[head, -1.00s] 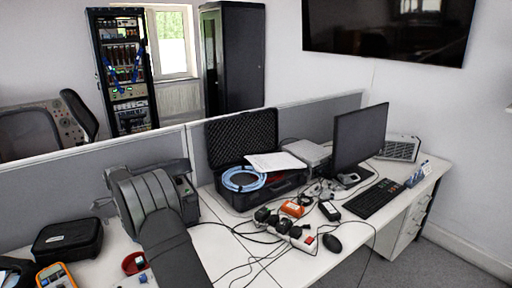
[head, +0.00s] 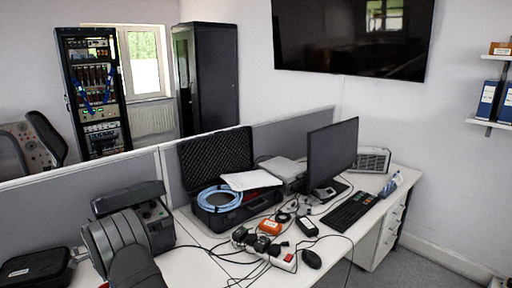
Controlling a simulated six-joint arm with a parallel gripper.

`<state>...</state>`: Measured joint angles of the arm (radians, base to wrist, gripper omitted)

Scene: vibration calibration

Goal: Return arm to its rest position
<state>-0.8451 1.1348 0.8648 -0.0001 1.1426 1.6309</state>
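A dark grey, rounded, banded shape (head: 114,240) rises at the lower left, cut off by the bottom edge.
A grey partition (head: 290,130) runs behind. A closed black case (head: 35,267) lies left.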

